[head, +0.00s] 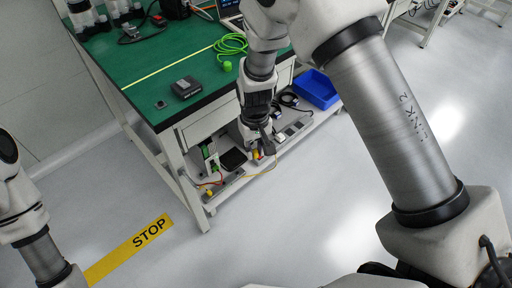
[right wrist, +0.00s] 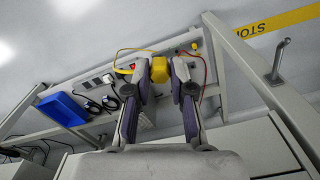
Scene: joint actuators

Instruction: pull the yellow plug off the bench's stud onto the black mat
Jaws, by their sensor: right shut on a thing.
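The yellow plug (right wrist: 161,68) shows between the fingertips of my right gripper (right wrist: 162,75) in the right wrist view. The gripper is shut on it. In the head view my right gripper (head: 264,146) reaches down to the bench's lower shelf, with a bit of the yellow plug (head: 256,154) beside its fingers. The stud is hidden, so I cannot tell whether the plug is still on it. A flat black patch (head: 233,158), which may be the black mat, lies on the shelf left of the gripper. My left gripper is out of view.
The green bench top (head: 150,55) is above the shelf. A blue bin (head: 316,89), dark cables (head: 289,100) and a red-and-yellow wire (head: 262,173) are near the gripper. A white bench leg (head: 183,184) stands at the front corner. The floor in front is clear.

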